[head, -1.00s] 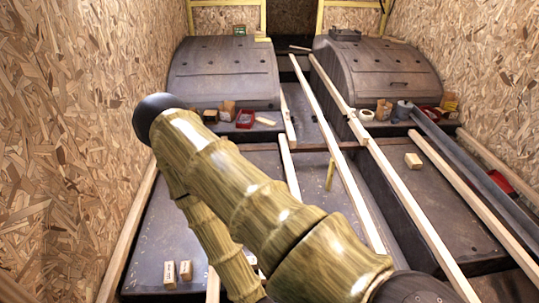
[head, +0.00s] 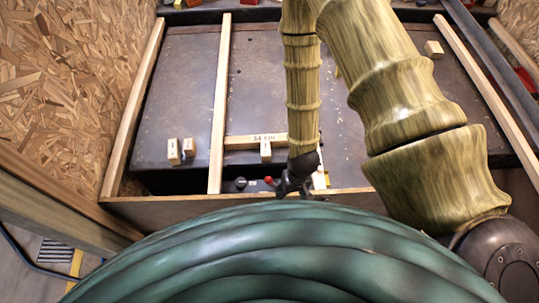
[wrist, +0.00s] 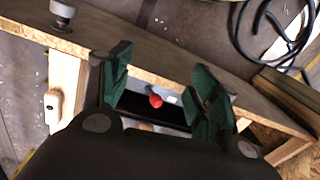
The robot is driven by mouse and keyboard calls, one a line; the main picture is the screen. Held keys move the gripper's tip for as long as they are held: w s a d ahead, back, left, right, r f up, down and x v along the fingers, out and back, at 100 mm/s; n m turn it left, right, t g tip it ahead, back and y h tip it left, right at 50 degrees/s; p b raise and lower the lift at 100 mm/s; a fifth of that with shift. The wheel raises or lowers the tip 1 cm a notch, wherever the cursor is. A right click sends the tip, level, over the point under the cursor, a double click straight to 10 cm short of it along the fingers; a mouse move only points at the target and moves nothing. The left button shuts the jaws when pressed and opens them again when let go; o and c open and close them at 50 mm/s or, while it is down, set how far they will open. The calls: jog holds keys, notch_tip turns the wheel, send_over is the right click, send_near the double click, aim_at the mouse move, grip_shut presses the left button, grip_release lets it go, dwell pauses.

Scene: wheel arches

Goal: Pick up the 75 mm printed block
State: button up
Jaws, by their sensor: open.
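Several small pale wooden blocks lie on the dark floor panel in the head view. Two stand side by side at the left, a left one (head: 173,151) and a right one (head: 188,148), both with small print. A third block (head: 265,151) lies against a wooden strip with printed marking (head: 250,140). A fourth block (head: 433,48) lies at the far right. The print is too small to tell which is 75 mm. My gripper (head: 295,187) hangs near the front wooden edge, right of these three nearer blocks. In the wrist view my gripper (wrist: 160,88) is open, with no block between its green-padded fingers.
A red knob (head: 268,181) and a dark knob (head: 240,183) sit in the gap behind the front board (head: 160,205). Long wooden battens (head: 221,100) cross the panel. Chipboard walls stand on both sides. A dark cable (wrist: 275,35) shows in the wrist view.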

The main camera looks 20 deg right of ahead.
jog(key=w+a+f+b, duration=0.1)
jog(key=w+f+b, duration=0.2)
jog(key=w+b, duration=0.75)
jog(key=m+h+b, duration=0.1)
jog(key=m+b, duration=0.1)
jog(key=b, duration=0.1)
send_near(265, 148)
jog(key=shift+d+f, duration=0.15)
jog(key=shift+d, duration=0.2)
notch_tip(265, 148, down, 5)
jog(key=shift+f+b, duration=0.2)
jog(key=shift+b, duration=0.15)
jog(key=shift+a+f+b, duration=0.15)
jog(key=shift+f+b, duration=0.25)
jog(key=shift+f, duration=0.9)
jog(key=shift+a+f+b, duration=0.1)
jog(key=shift+f+b, duration=0.25)
jog(key=shift+f, duration=0.9)
jog(key=shift+s, duration=0.1)
jog(key=c, duration=1.2)
jog(key=shift+r, duration=0.15)
